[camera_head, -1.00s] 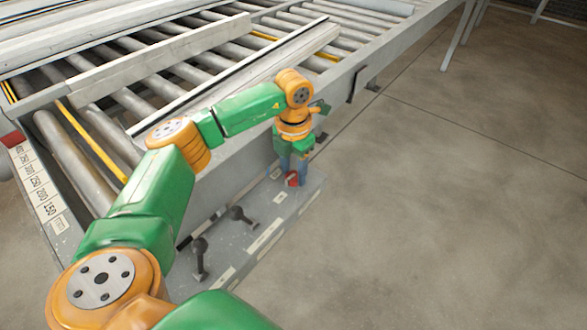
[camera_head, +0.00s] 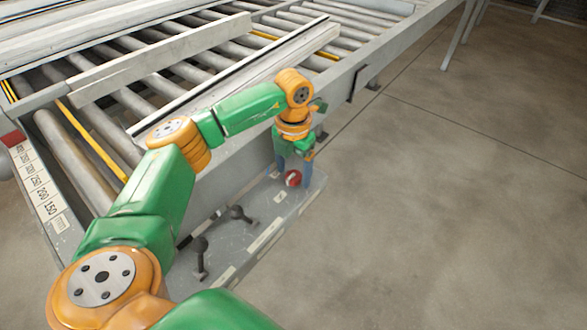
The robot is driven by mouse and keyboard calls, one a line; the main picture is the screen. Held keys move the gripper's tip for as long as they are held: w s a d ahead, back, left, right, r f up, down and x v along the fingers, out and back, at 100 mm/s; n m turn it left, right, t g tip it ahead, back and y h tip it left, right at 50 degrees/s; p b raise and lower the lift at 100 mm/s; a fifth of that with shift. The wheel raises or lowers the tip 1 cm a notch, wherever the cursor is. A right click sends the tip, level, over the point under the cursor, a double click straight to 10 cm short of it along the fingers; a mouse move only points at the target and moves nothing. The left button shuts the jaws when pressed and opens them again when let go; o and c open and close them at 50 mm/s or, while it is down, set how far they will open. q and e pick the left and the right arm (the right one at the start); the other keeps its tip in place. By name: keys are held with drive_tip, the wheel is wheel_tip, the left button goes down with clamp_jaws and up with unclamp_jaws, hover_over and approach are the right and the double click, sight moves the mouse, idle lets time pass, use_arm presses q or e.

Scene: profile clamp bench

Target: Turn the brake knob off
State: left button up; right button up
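The brake knob (camera_head: 293,179) is a small red round knob with a pale mark, on the top of the grey control panel (camera_head: 255,222), near its far right end. My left gripper (camera_head: 294,174) comes down from above with its blue fingers spread, one to the left of the knob and one to the right. The gap looks wider than the knob, so the gripper looks open around it. Whether a finger touches the knob is too small to tell. The knob's exact setting cannot be read. My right gripper is not in view.
Two dark levers, one near (camera_head: 201,258) and one farther (camera_head: 239,214), stand on the panel left of the knob. The roller conveyor (camera_head: 62,150) with long pale profiles lies behind. The concrete floor (camera_head: 450,220) to the right is clear.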

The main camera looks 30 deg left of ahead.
sight(293, 174)
use_arm(q)
wheel_tip(293, 174, up, 7)
drive_tip(key=shift+r+b, duration=0.1)
drive_tip(key=shift+b, duration=0.6)
